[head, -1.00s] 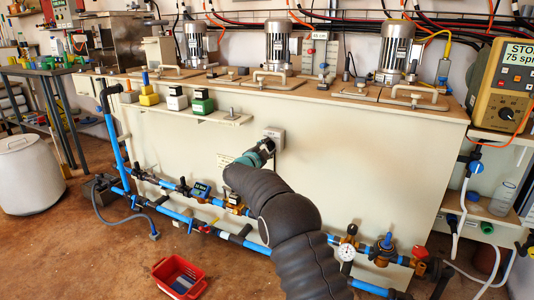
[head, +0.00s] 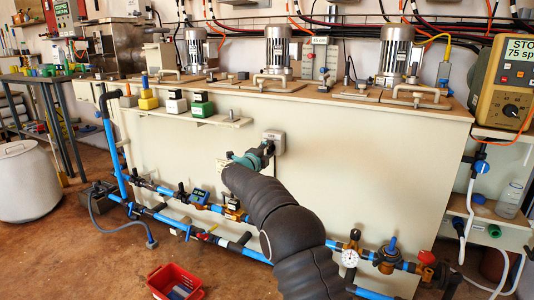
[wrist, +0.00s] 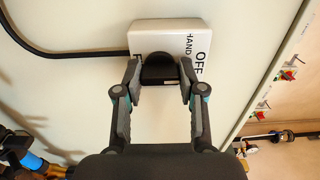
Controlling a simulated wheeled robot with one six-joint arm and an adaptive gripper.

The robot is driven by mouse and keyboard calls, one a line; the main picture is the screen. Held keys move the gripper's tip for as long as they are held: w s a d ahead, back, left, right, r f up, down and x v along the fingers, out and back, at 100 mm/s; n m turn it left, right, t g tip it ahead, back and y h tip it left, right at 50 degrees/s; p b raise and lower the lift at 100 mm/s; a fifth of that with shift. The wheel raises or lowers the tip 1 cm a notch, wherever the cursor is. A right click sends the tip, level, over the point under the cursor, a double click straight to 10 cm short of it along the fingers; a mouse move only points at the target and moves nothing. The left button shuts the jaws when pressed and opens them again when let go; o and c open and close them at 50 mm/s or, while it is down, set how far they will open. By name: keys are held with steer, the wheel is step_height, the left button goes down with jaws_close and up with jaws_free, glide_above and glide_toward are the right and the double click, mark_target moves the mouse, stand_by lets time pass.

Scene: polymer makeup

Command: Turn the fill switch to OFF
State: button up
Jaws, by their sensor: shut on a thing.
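The fill switch is a pale box (head: 275,141) on the front of the long cream tank. In the wrist view its white face (wrist: 183,32) carries the words HAND and OFF, turned sideways, and a third label partly hidden at the lower left. Its black knob (wrist: 159,70) sticks out at the lower middle of the face. My gripper (wrist: 158,88) has one finger on each side of the knob and is shut on it. In the head view my gripper (head: 266,150) reaches the box, and my arm hides part of the tank front. The knob's exact pointing direction is unclear.
A black cable (wrist: 70,54) runs left from the switch box. Blue pipes with valves and a gauge (head: 349,258) run low along the tank (head: 390,190). A red crate (head: 176,283) is on the floor. A shelf with small pumps (head: 202,105) sits to the upper left.

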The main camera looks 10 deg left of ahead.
stand_by(0.3)
steer(key=o, duration=1.1)
steer(key=shift+o, duration=0.2)
steer(key=v, duration=1.2)
